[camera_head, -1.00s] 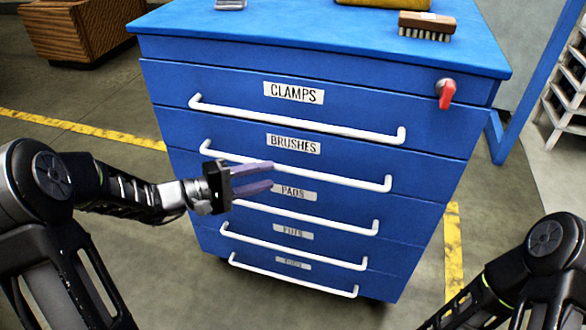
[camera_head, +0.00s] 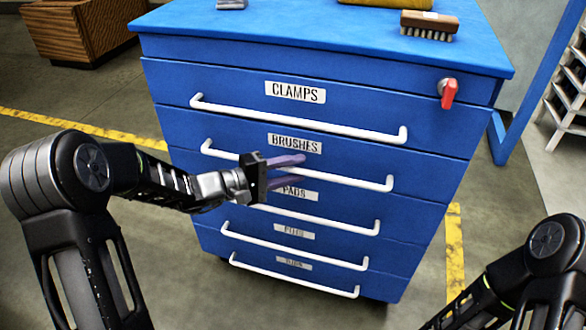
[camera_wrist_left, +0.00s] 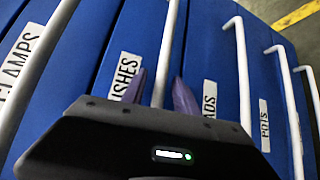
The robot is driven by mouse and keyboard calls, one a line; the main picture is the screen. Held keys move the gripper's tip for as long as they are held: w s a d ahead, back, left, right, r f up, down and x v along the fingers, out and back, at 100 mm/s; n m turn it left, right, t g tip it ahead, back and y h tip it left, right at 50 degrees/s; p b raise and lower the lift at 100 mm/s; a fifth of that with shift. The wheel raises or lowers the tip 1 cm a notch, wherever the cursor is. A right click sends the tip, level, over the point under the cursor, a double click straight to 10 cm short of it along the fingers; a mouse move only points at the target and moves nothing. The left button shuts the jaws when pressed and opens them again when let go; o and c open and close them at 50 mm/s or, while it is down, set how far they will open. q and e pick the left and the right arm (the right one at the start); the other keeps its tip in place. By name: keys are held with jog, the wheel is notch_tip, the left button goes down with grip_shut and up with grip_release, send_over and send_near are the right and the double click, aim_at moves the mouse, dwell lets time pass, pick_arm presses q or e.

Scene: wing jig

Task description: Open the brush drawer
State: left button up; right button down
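The brush drawer (camera_head: 420,172) is the second drawer down in the blue cabinet, labelled BRUSHES, and is shut flush with the front. Its white bar handle (camera_head: 350,178) runs across below the label. My left gripper (camera_head: 304,168) is open at the handle's middle, its purple fingers pointing at the drawer front. In the left wrist view, the brush handle (camera_wrist_left: 168,45) runs between the two spread fingers (camera_wrist_left: 160,75); I cannot tell whether either touches it. My right gripper is out of view; only its arm shows at the lower right.
The clamps drawer handle (camera_head: 300,120) is just above, and the pads drawer handle (camera_head: 345,224) is close below. A red knob (camera_head: 448,92) sits at the cabinet's upper right. A brush (camera_head: 429,26) lies on the cabinet top. The floor in front is mostly clear.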

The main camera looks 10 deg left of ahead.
pick_arm(q)
grip_shut()
dwell(1.3)
